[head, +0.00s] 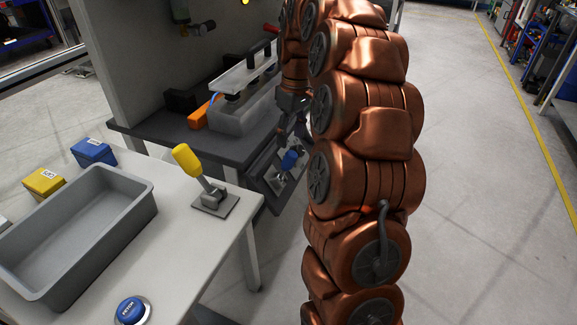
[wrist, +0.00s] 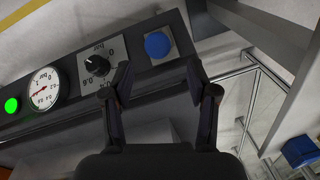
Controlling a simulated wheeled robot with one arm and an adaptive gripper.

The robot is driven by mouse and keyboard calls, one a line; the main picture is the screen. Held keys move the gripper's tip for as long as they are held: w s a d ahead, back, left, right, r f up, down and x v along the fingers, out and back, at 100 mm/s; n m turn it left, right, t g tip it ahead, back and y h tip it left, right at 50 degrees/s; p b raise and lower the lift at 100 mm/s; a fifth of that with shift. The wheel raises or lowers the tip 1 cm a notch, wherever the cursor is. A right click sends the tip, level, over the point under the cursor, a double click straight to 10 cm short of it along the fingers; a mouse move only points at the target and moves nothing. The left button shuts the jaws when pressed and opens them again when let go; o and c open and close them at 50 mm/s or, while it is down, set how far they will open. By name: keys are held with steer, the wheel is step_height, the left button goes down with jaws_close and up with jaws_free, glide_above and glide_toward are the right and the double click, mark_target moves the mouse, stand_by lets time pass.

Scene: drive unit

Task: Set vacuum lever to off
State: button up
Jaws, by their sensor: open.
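No lever marked as vacuum can be made out. A lever with a yellow handle (head: 187,160) stands tilted on a dark base plate on the white table, well to the left of my gripper. In the wrist view my gripper (wrist: 165,88) is open and empty, its fingers pointing at a dark control panel (wrist: 130,78). The panel bears a black rotary knob (wrist: 97,65) on a grey scale plate, beside the left finger. A blue button (wrist: 158,45) shows beyond the gap between the fingers. In the head view my arm partly covers the panel and gripper.
A round gauge (wrist: 43,87) and a lit green light (wrist: 12,105) sit left of the knob. The panel hangs at the front of a dark bench (head: 165,127) carrying a grey fixture (head: 240,112). A grey bin (head: 133,205) stands on the white table.

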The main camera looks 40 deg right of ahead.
mark_target(289, 151)
steer(key=shift+d+f, duration=0.15)
steer(key=shift+f, duration=0.05)
steer(key=shift+s+a+f, duration=0.1)
steer(key=shift+a+f, duration=0.05)
steer(key=shift+f, duration=1.1)
steer(key=shift+w+a+f, duration=0.1)
steer(key=shift+a+f, duration=0.05)
steer(key=shift+f, duration=1.15)
steer(key=shift+s+a+f, duration=0.1)
steer(key=shift+a+f, duration=0.05)
steer(key=shift+f, duration=1.1)
jaws_close()
steer(key=shift+a, duration=0.15)
